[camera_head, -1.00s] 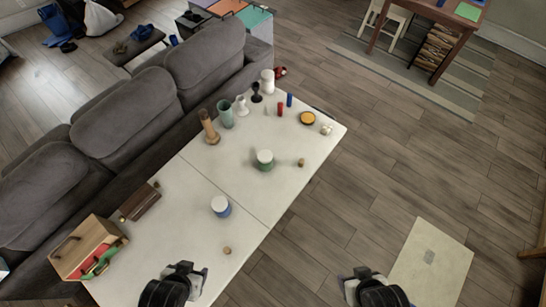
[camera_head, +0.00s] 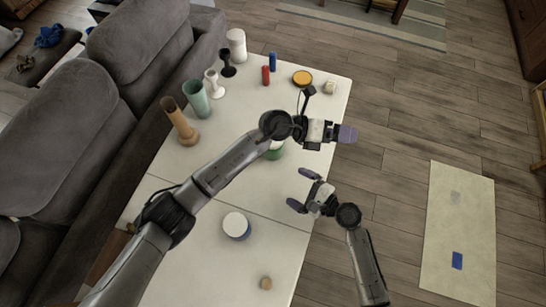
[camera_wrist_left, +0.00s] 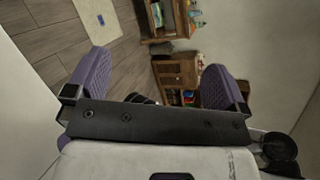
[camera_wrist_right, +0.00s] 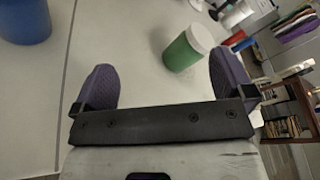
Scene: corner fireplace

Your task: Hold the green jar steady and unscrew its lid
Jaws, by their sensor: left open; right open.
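The green jar (camera_head: 275,153) stands on the white table (camera_head: 262,195), mostly covered by my left arm in the head view. The right wrist view shows its green body (camera_wrist_right: 181,54) and white lid (camera_wrist_right: 200,37); the lid is on. My right gripper (camera_head: 301,189) is open at the table's right edge. Its fingers point toward the jar, which is ahead of them, apart and nearer the right-hand finger. My left gripper (camera_head: 345,134) is open and empty, beyond the jar to the right, near the table edge. Its wrist view shows no jar, only floor and furniture.
A blue jar with a white lid (camera_head: 236,226) and a small knob (camera_head: 266,283) stand nearer on the table. Vases (camera_head: 196,98), a red cylinder (camera_head: 265,75) and a yellow-topped round (camera_head: 302,78) stand at the far end. A grey sofa (camera_head: 75,130) lines the left side.

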